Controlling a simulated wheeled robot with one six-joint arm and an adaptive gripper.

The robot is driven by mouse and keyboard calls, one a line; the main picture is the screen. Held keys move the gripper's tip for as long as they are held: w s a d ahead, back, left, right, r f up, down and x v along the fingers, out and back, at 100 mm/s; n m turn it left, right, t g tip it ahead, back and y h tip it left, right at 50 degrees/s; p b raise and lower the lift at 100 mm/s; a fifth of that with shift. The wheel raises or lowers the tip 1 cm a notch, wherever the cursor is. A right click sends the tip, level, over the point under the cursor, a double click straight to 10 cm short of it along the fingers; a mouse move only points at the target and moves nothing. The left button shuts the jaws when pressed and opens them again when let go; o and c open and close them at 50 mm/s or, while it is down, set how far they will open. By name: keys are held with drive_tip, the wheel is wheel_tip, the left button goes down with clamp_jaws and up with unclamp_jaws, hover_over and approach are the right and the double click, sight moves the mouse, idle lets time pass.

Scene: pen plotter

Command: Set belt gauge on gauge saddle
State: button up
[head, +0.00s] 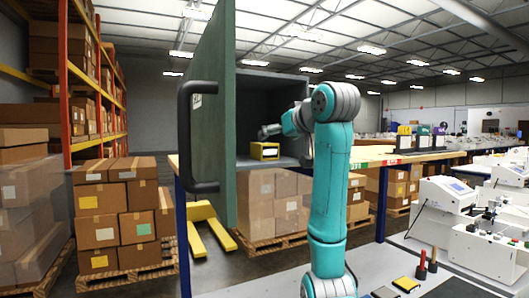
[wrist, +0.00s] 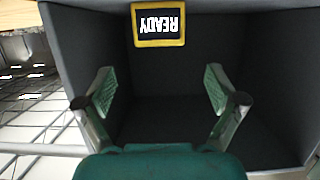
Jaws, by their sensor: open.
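A yellow-framed device with a dark face, which I take for the belt gauge (head: 265,151), sits inside an open cabinet (head: 290,92) on the cabinet's floor. In the wrist view the gauge (wrist: 158,25) is at the top, its dark screen reading READY upside down. My gripper (head: 268,131) is at the cabinet's opening, close above the gauge in the head view. In the wrist view my gripper (wrist: 163,98) has its two fingers wide apart with nothing between them; the gauge lies beyond the fingertips. I cannot identify the gauge saddle for certain.
The green cabinet door (head: 218,120) stands open left of my arm, its black handle (head: 187,135) facing left. At lower right are a yellow-edged dark pad (head: 405,284), red-handled tools (head: 432,262) and white machines (head: 490,248). Stacked boxes (head: 115,210) stand at left.

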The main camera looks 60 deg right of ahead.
sight(264, 151)
drive_tip(key=x, duration=0.9)
drive_tip(key=shift+w+d+f, duration=0.1)
drive_tip(key=shift+w, duration=0.15)
drive_tip(key=c, duration=1.5)
